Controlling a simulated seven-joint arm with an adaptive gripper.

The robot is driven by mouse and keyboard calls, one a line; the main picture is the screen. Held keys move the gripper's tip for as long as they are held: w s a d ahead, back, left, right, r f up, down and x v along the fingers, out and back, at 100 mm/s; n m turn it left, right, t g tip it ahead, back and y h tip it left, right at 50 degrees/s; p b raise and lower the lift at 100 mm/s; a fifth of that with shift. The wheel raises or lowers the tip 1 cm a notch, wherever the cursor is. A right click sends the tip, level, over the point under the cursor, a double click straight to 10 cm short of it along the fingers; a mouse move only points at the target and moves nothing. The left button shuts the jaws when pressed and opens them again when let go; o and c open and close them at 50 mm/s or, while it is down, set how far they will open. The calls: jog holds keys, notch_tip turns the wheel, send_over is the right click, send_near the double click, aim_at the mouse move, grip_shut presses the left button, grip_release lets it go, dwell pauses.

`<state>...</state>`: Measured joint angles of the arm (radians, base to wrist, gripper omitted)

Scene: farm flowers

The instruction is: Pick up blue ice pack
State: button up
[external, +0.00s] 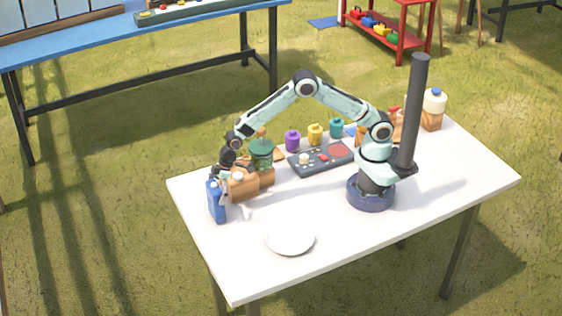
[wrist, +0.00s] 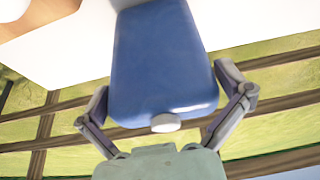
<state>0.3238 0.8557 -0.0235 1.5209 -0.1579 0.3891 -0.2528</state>
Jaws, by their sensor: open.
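The blue ice pack (external: 216,201) stands upright near the left edge of the white table in the external view. It is a flat blue block with a small white cap, and it fills the middle of the wrist view (wrist: 165,62). My gripper (external: 220,172) is just above and at the top of the pack. In the wrist view my gripper (wrist: 170,100) is open, with one finger on each side of the pack's capped end.
Wooden brown blocks (external: 243,185) and a green lidded jar (external: 261,156) stand close to the right of the pack. A white plate (external: 290,239) lies towards the front. A dark control panel (external: 321,159) is further right. The white table (external: 350,248) is clear at the front.

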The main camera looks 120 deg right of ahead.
jog(key=shift+f, duration=0.1)
jog(key=c, duration=0.9)
